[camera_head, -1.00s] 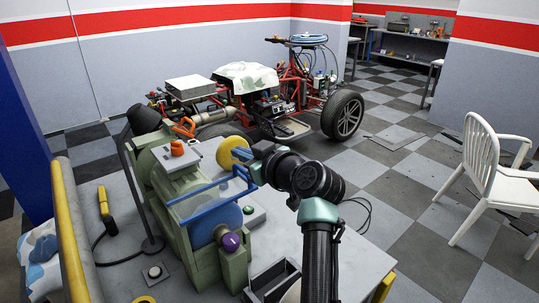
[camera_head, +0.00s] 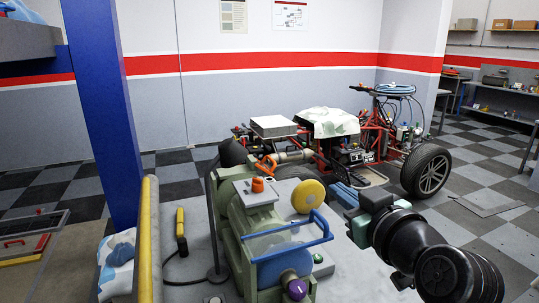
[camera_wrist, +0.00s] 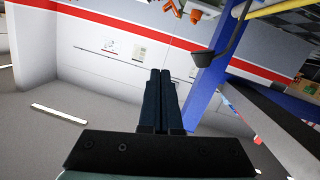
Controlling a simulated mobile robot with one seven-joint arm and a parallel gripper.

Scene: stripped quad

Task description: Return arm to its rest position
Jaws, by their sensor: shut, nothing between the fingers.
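My gripper (camera_head: 347,195) is raised over the workbench, to the right of the green bench machine (camera_head: 240,236) in the head view. Its two dark blue fingers lie side by side in the wrist view (camera_wrist: 161,78), shut with nothing between them. My black and teal arm comes in from the lower right of the head view. Part of the machine is hidden behind its blue guard frame (camera_head: 290,238) and blue disc.
The yellow wheel (camera_head: 308,196) of the machine stands close to my gripper. A yellow rail (camera_head: 145,240) and a blue pillar (camera_head: 104,110) are at left. The stripped quad (camera_head: 350,140) stands behind the bench. Checkered floor is open at right.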

